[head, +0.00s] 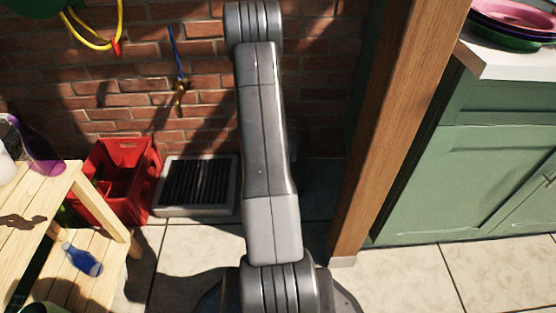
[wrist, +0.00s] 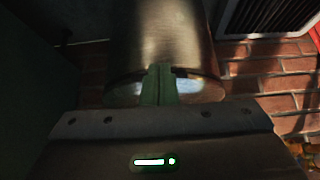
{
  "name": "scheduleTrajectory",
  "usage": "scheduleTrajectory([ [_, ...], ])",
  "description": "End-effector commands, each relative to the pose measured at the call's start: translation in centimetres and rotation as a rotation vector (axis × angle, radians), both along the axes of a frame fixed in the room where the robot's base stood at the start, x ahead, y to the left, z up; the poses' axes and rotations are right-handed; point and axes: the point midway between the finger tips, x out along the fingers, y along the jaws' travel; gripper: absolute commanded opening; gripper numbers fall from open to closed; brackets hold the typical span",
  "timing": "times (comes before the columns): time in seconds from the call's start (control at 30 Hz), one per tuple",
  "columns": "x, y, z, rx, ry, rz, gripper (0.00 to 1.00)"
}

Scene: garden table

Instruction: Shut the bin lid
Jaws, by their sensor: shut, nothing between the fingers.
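A brushed metal cylinder, which looks like the bin (wrist: 175,35), fills the upper middle of the wrist view. Its rounded end, with a bright rim, lies just behind my fingertips. I cannot tell how the lid stands, as my fingers and gripper body cover part of that end. My gripper (wrist: 159,84) is shut and empty, its fingers together in front of the rim. I cannot tell whether they touch it. In the head view my arm hides the gripper and most or all of the bin.
A wooden post (head: 400,125) and a green cabinet (head: 470,175) stand right of my arm. A black grate in a pale frame (head: 160,210) and a red crate (head: 112,160) lie to the left by the brick wall (head: 205,85). A wooden stand (head: 60,205) is at far left.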

Motion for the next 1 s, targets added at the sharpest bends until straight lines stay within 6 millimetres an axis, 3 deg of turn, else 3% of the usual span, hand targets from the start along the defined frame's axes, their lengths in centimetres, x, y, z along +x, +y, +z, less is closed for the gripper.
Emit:
scheduleTrajectory([
  [0.03, 0.3, -0.2, 1.8, 0.001, -0.008, -0.001, 0.00],
  [0.1, 0.7, -0.6, 3.6, 0.001, -0.015, -0.001, 0.00],
  [0.17, -0.7, -0.6, 3.2, 0.000, -0.010, -0.001, 0.00],
  [0.53, -7.4, -0.8, 5.0, 0.000, -0.016, 0.001, 0.00],
  [0.7, -8.7, -0.8, 5.3, 0.001, -0.018, 0.000, 0.00],
  [1.0, -8.9, -0.8, 5.4, 0.001, -0.019, 0.000, 0.00],
])
